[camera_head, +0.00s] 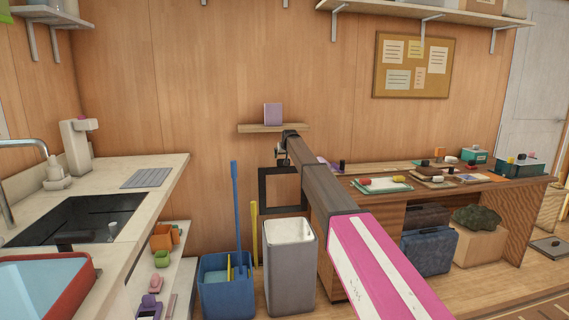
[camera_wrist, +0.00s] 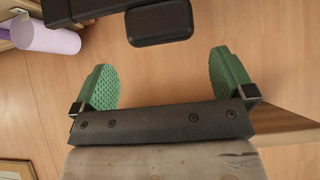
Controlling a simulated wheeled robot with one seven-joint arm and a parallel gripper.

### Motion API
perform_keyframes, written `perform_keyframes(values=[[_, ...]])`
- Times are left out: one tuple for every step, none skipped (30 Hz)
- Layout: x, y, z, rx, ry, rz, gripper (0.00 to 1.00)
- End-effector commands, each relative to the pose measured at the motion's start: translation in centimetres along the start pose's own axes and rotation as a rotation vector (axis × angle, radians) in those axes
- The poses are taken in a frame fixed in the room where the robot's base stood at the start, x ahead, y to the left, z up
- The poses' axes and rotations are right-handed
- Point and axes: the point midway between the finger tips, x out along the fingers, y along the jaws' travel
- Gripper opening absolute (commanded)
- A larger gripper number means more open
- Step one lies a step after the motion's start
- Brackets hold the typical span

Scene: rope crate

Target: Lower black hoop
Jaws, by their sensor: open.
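A black square hoop (camera_head: 263,190) hangs upright in front of the wood wall in the head view, below and beside the end of my arm. My gripper (camera_head: 286,150) is small there, just under the wall shelf, and its fingers are hard to make out. In the wrist view my gripper (camera_wrist: 163,72) is open, with two green ribbed fingers wide apart and nothing between them. A black part with a rounded block (camera_wrist: 160,22) shows at the top edge, beyond the fingertips; I cannot tell if it belongs to the hoop. What holds the hoop is hidden.
A small wall shelf (camera_head: 250,128) carries a lilac object (camera_head: 273,113). Below stand a grey bin (camera_head: 290,265) and a blue bucket (camera_head: 227,290) with a tall blue handle. A counter (camera_head: 150,205) is at left, a cluttered wooden desk (camera_head: 490,190) at right.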

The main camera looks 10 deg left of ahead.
Motion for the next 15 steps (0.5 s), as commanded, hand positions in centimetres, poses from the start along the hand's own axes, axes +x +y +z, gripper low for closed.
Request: perform_keyframes(values=[[1.0,0.0,-0.2,0.000,-0.001,0.000,1.00],[1.5,0.0,-0.2,0.000,-0.001,0.000,1.00],[2.3,0.0,-0.2,0.000,0.000,0.000,1.00],[2.8,0.0,-0.2,0.000,-0.001,0.000,1.00],[3.4,0.0,-0.1,0.000,-0.001,0.000,1.00],[4.2,0.0,-0.1,0.000,-0.001,0.000,1.00],[4.7,0.0,-0.2,0.000,-0.002,0.000,1.00],[5.2,0.0,-0.2,0.000,-0.002,0.000,1.00],[5.9,0.0,-0.2,0.000,-0.001,0.000,1.00],[6.3,0.0,-0.2,0.000,-0.001,0.000,1.00],[6.8,0.0,-0.2,0.000,0.000,0.000,1.00],[7.3,0.0,-0.1,0.000,0.000,0.000,1.00],[7.6,0.0,-0.1,0.000,0.000,0.000,1.00],[7.9,0.0,-0.1,0.000,0.000,0.000,1.00],[8.1,0.0,0.0,0.000,-0.001,0.000,1.00]])
